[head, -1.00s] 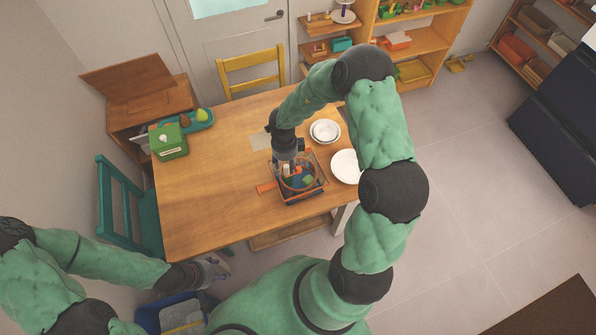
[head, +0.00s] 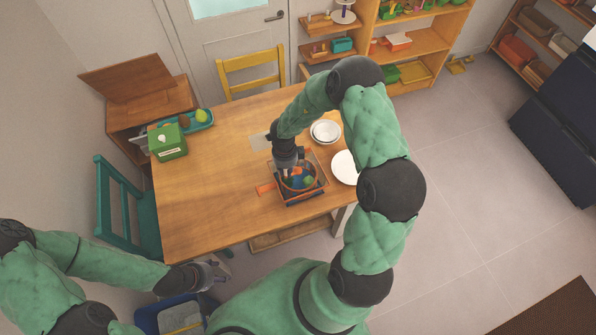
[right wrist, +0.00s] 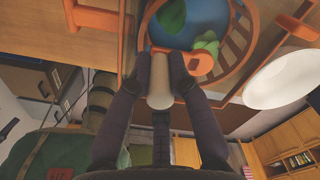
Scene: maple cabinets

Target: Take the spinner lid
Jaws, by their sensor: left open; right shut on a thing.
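The salad spinner (head: 312,188) stands on the wooden table near its front right edge, with an orange rim and green and blue things visible inside. In the right wrist view, the spinner lid (right wrist: 201,62) shows as an orange, apparently clear part with a pale cylindrical knob (right wrist: 160,88). My right gripper (head: 288,172) is over the left side of the spinner. In the wrist view its fingers (right wrist: 160,75) are shut on the knob. Whether the lid is seated or lifted, I cannot tell. My left gripper (head: 218,272) is open and empty, low beside the table's front edge.
White bowls (head: 325,131) and a white plate (head: 345,167) lie right of and behind the spinner. A green box (head: 168,142) and teal tray (head: 200,121) sit at the back left. A blue bin (head: 150,318) is below my left gripper.

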